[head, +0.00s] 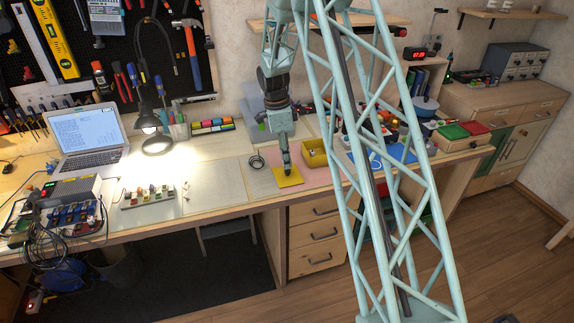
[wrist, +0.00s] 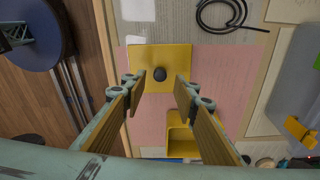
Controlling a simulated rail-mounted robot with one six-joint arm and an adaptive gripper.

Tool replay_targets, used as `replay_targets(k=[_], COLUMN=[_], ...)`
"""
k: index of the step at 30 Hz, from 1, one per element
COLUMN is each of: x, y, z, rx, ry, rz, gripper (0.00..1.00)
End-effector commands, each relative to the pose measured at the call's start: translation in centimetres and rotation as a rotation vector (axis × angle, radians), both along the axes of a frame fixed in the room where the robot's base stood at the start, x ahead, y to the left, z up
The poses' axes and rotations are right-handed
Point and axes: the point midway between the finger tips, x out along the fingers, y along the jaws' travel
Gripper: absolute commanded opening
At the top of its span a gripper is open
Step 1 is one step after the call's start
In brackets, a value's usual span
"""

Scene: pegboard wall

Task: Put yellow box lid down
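The yellow box lid (head: 288,178) lies on the bench near its front edge. It is a square plate with a dark round knob (wrist: 160,73) in its middle in the wrist view. My gripper (head: 287,168) points down just over the lid. In the wrist view my gripper (wrist: 160,92) is open, with one finger on each side of the knob and a gap to it on both sides. The yellow box (head: 315,153) stands open beside the lid, to its right in the head view. It is partly hidden by a finger in the wrist view (wrist: 184,140).
A pink mat (wrist: 237,70) lies under the lid and box area. A coiled black cable (head: 257,162) lies left of the lid. A blue mat with small items (head: 368,156) is to the right. The bench's front edge runs close to the lid.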

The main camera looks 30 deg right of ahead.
Motion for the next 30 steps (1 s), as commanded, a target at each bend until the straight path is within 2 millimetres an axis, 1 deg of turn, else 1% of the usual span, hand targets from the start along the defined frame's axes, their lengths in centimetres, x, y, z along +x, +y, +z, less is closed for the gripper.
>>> replay_targets(k=[1,6,13,18,30], x=[0.1,0.2,0.2,0.3,0.3], y=[0.1,0.4,0.7,0.8,0.8], z=[1.0,3.4,5.7,6.4,6.5], rx=[-0.001,0.000,0.001,0.001,0.000], ry=[-0.002,-0.001,0.000,0.000,0.001], rz=[0.000,-0.001,-0.001,-0.001,-0.001], gripper=[0.27,0.27,0.27,0.27,0.27])
